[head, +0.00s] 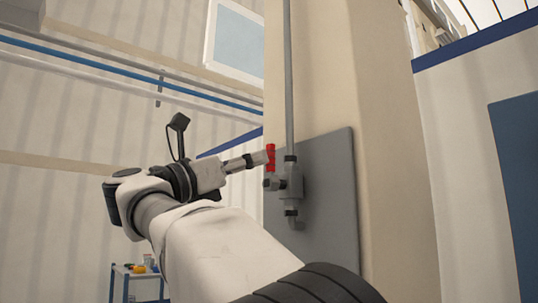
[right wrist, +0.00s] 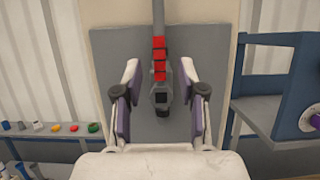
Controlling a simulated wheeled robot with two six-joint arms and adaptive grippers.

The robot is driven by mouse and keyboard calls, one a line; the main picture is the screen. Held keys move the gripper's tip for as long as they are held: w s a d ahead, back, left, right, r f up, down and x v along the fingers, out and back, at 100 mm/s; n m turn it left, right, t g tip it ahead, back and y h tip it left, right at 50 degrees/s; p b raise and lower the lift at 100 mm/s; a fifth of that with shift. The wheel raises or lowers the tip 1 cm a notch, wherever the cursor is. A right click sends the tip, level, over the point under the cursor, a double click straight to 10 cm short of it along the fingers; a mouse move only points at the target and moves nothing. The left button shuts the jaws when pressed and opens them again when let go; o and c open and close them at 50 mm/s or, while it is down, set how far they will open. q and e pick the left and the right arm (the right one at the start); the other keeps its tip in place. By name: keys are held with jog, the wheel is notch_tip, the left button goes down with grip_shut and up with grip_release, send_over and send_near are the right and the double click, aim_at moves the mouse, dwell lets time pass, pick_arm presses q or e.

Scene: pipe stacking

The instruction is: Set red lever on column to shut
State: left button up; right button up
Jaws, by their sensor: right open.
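The red lever (head: 270,153) stands upright on a grey valve (head: 291,182) on the column, roughly in line with the vertical pipe (head: 288,75). In the right wrist view the red lever (right wrist: 159,58) points up above the dark valve body (right wrist: 161,98). My right gripper (head: 259,159) is at the lever in the head view, its tips partly hidden. In the wrist view my right gripper (right wrist: 160,72) is open, with one finger on each side of the lever and a gap on both sides. My left gripper is in no view.
A grey plate (head: 335,200) backs the valve on the beige column (head: 385,150). In the wrist view a blue-framed grey unit (right wrist: 275,95) stands at right, and a shelf with small coloured items (right wrist: 70,127) is at left.

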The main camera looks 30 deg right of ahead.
aim_at(271, 155)
jog(key=p+x, duration=0.2)
jog(key=x, duration=0.3)
jog(key=shift+w+d+r, duration=0.1)
jog(key=shift+d, duration=0.4)
jog(key=shift+a, duration=0.1)
jog(key=shift+a, duration=0.1)
jog(key=shift+c, duration=0.6)
grip_shut()
